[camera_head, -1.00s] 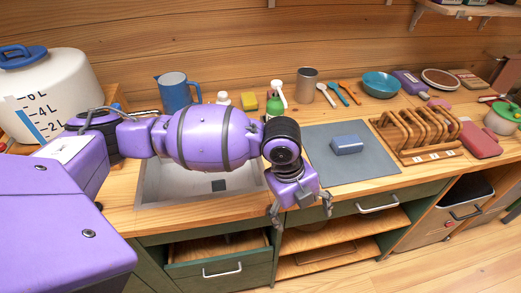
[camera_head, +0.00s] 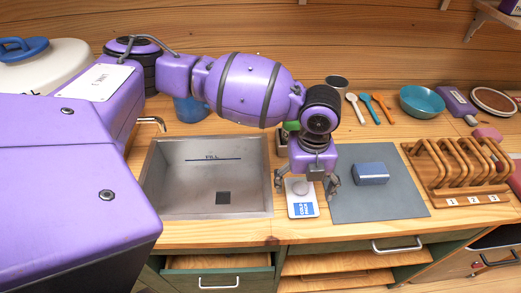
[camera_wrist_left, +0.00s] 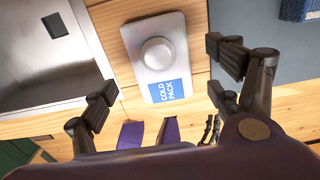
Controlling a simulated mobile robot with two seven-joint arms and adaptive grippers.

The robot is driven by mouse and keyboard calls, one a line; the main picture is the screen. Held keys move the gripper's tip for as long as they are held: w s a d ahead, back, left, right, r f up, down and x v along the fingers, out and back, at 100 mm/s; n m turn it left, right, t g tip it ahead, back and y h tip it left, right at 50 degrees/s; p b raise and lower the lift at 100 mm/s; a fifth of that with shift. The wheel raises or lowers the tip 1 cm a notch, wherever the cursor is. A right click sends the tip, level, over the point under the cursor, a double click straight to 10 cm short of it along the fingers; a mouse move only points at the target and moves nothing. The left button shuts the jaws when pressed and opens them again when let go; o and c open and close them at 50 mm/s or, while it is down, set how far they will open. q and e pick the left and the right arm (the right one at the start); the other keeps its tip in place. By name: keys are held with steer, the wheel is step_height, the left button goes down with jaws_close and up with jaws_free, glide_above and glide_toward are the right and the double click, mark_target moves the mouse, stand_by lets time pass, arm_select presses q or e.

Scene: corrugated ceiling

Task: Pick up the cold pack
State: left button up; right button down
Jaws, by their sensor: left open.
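The cold pack (camera_head: 302,199) is a flat pale pack with a round knob on top and a blue label reading "COLD PACK". It lies on the wooden counter between the sink and the grey mat. It also shows in the left wrist view (camera_wrist_left: 158,57), near the top middle. My left gripper (camera_head: 307,184) is open above the cold pack, with its fingers apart on either side of it in the head view. In the left wrist view the open fingers (camera_wrist_left: 163,82) are nearer the camera than the pack and hold nothing. My right gripper is not in view.
The sink (camera_head: 207,178) is left of the pack. The grey mat (camera_head: 395,205) with a blue block (camera_head: 371,174) is to the right. A wooden rack (camera_head: 455,180) stands farther right. Spoons and a teal bowl (camera_head: 423,101) are behind.

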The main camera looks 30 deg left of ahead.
mark_target(302, 193)
arm_select(q)
step_height(302, 193, down, 3)
steer(key=shift+f, duration=0.2)
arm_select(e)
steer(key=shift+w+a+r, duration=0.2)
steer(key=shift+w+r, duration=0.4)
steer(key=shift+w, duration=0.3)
arm_select(q)
steer(key=shift+r, duration=0.1)
steer(key=c, duration=1.1)
steer(key=shift+c, duration=1.1)
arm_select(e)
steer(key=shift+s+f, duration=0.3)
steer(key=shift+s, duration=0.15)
arm_select(q)
steer(key=shift+r, duration=0.15)
